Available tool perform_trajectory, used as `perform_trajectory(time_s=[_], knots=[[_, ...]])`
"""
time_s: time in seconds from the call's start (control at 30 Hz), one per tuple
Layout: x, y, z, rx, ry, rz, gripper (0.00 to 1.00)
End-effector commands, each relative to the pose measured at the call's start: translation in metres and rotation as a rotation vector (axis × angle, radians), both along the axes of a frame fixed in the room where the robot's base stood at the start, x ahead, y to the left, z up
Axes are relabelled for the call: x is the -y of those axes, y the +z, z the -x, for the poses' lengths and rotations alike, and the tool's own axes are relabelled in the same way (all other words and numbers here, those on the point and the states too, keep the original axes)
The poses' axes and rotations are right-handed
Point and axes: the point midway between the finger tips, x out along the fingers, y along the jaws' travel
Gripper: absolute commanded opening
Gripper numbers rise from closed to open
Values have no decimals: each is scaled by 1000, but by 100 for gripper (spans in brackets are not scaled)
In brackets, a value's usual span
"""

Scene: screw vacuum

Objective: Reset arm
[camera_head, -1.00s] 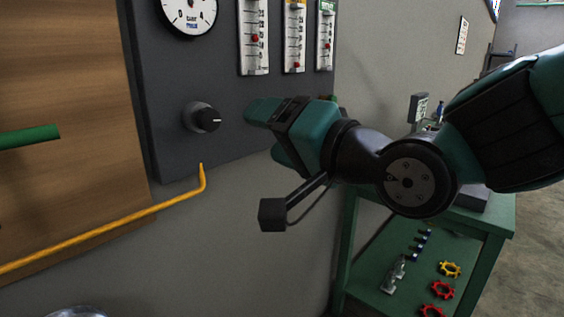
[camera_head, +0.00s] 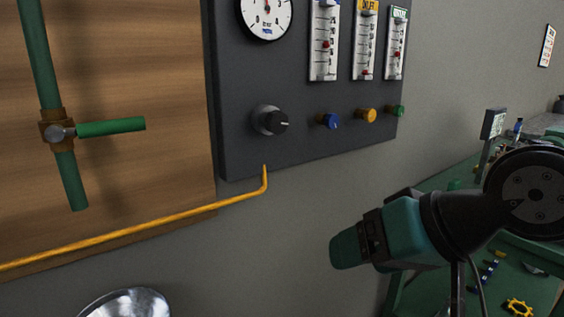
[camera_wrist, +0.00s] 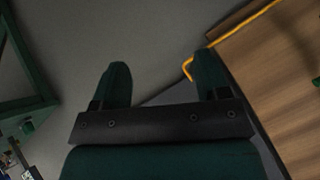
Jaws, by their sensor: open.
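My gripper (camera_head: 346,249) is at the lower right of the head view, below the dark control panel and in front of the bare grey wall. In the wrist view my gripper (camera_wrist: 160,85) shows two green fingers spread apart with nothing between them.
A yellow pipe (camera_head: 160,222) runs along the wooden board (camera_head: 130,50) on the left; the pipe (camera_wrist: 188,68) also shows near the right finger in the wrist view. A green valve handle (camera_head: 112,126) sticks out. A green table (camera_head: 440,185) stands at the right.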

Motion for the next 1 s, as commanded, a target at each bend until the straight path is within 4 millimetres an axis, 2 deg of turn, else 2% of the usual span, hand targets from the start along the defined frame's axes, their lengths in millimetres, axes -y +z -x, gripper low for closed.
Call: perform_trajectory(time_s=[0.13,0.33,0.4,0.7,0.83,1.0], knots=[[16,-25,39,-148,202,184,69],[42,-39,88,-322,482,352,69],[40,-7,86,-312,472,346,69],[40,65,86,-311,468,344,69],[40,84,86,-312,467,345,69],[40,87,86,-312,467,345,69]])
